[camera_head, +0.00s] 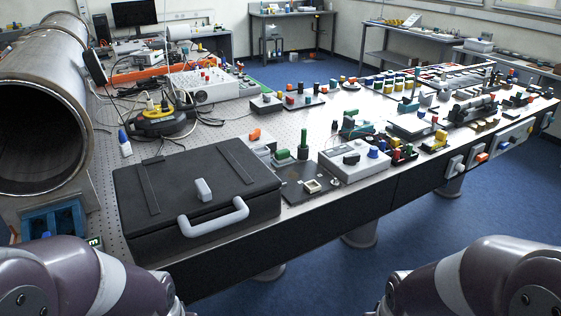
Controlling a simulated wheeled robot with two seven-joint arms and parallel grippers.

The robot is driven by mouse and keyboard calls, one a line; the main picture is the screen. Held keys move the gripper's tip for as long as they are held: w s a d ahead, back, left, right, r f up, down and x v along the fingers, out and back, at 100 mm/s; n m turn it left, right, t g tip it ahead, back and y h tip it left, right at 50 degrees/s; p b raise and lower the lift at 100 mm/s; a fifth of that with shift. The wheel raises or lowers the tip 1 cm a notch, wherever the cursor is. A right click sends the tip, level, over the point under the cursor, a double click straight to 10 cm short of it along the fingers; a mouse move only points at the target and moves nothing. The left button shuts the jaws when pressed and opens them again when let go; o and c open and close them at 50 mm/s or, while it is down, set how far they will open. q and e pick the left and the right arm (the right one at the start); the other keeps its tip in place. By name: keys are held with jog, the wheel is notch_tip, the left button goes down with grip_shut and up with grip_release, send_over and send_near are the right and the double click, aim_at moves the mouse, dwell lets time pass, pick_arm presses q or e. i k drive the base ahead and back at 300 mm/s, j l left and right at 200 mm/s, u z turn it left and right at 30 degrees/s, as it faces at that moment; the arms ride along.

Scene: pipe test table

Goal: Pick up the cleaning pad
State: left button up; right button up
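I cannot pick out a cleaning pad with certainty among the many small items. A small light-grey block (203,190) lies on or is part of the lid of a closed black case (135,205), behind the case's grey handle; I cannot tell what it is. My left and right arm links show at the bottom corners, in front of the table. Neither gripper is in view, so whether they are open or shut is hidden.
A large metal pipe (84,75) lies at the left, its open end facing me. A small white bottle (125,147) with a blue cap stands beside it. A yellow-and-black device (160,118) with cables is behind. Switch boxes and coloured parts crowd the perforated table (290,220) rightward.

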aim_at(283, 155)
jog(key=i+l+u, duration=0.1)
jog(key=u, duration=1.35)
jog(key=l+u, duration=0.3)
jog(key=l, duration=0.2)
jog(key=k+l+u, duration=0.1)
jog(key=l+u, duration=0.2)
jog(key=l, duration=0.15)
jog(key=k+l+u, duration=0.1)
jog(key=l+u, duration=0.2)
jog(key=l, duration=0.15)
jog(key=k+l+u, duration=0.3)
jog(key=i+l, duration=0.1)
jog(key=l, duration=0.05)
